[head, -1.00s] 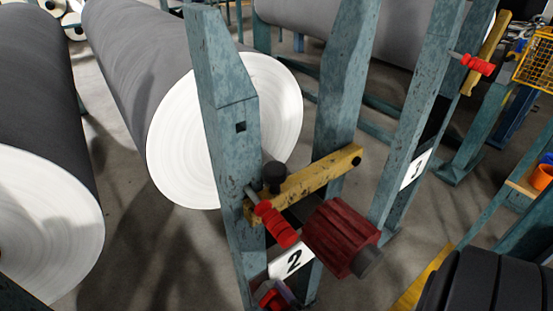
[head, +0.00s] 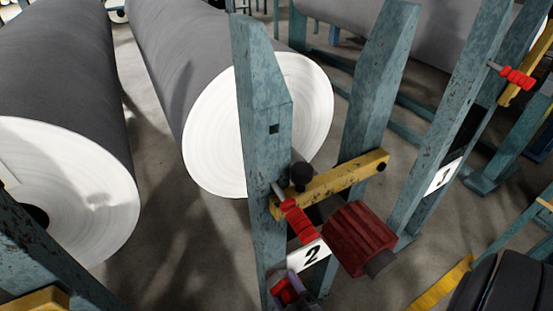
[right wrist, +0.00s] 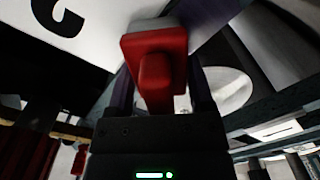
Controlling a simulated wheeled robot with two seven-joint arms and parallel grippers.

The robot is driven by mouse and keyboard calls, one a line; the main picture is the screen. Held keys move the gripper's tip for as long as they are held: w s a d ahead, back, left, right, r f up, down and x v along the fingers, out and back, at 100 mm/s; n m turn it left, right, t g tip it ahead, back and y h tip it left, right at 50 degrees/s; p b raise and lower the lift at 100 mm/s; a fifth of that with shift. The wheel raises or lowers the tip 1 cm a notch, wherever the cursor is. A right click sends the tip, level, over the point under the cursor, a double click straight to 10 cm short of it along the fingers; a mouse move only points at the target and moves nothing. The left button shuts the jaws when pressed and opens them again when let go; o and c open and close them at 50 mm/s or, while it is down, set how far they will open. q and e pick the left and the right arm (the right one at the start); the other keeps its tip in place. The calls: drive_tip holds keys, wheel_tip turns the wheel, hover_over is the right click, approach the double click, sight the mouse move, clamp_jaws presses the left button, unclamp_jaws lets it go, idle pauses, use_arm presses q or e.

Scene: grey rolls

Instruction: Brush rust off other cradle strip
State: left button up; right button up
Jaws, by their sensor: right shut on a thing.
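My right gripper (head: 291,288) is low in the middle of the head view, by the foot of the teal stand marked 2. It is shut on a red brush handle (head: 285,294). In the right wrist view the red brush (right wrist: 155,75) sits between the two dark fingers, with a pale grey edge on its far side. The number 2 plate (head: 309,255) is just above the gripper. The cradle strip cannot be made out clearly; the gripper and stand hide part of that area. Whether the brush touches anything cannot be told. My left gripper is not in view.
A yellow bar (head: 335,185) crosses between the teal posts (head: 265,150), with a red-handled pin (head: 299,222) beside it. A dark red ribbed block (head: 355,238) juts out below. Stand 1 (head: 443,178) is to the right.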

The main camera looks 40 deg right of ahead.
sight(274, 295)
drive_tip(key=shift+s+d, duration=0.2)
drive_tip(key=shift+d, duration=0.35)
wheel_tip(274, 295, up, 2)
drive_tip(key=shift+w+p, duration=0.15)
drive_tip(key=shift+p, duration=0.85)
drive_tip(key=shift+w+a+f, duration=0.1)
drive_tip(key=shift+w+a, duration=0.1)
drive_tip(key=shift+a, duration=0.8)
drive_tip(key=shift+w+a+f, duration=0.1)
drive_tip(key=shift+w+a, duration=0.1)
drive_tip(key=shift+a, duration=0.75)
